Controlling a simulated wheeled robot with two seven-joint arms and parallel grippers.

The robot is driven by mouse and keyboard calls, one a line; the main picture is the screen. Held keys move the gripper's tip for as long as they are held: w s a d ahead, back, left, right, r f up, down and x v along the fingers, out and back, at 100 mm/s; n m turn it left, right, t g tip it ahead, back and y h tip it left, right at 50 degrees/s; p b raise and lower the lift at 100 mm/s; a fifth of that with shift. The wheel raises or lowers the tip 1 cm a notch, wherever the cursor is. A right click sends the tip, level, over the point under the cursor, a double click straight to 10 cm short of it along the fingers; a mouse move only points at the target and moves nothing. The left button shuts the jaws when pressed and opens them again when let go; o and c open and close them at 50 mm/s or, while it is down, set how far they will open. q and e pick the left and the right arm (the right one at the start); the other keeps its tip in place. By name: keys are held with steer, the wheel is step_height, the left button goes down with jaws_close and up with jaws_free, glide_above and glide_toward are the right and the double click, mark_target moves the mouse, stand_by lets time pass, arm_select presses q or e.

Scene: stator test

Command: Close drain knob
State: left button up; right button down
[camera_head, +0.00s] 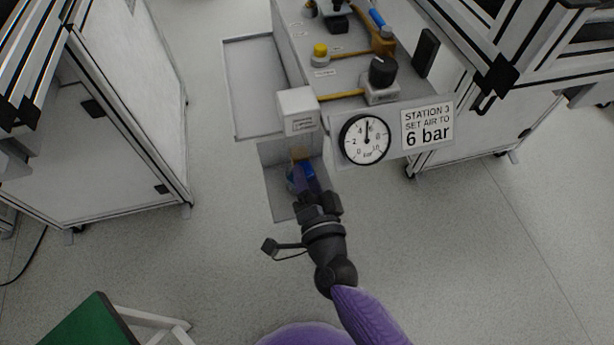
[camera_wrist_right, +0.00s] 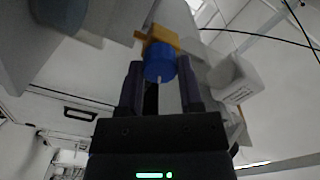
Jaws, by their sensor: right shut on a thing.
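The blue drain knob (camera_head: 307,171) sits below the white box on the front of the air station, partly covered by my fingers in the head view. In the right wrist view the blue knob (camera_wrist_right: 160,64) is between the two fingers, below a brass fitting (camera_wrist_right: 160,38). A pale mark shows on the knob's near face; how far it is turned I cannot tell. My right gripper (camera_head: 310,181) is shut on the knob, reaching up from below. My left gripper is in neither view.
A pressure gauge (camera_head: 366,139) with its needle pointing nearly straight up and a "6 bar" sign (camera_head: 427,124) are to the right. The white box (camera_head: 298,110) hangs just above the knob.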

steer(key=shift+m, duration=2.5)
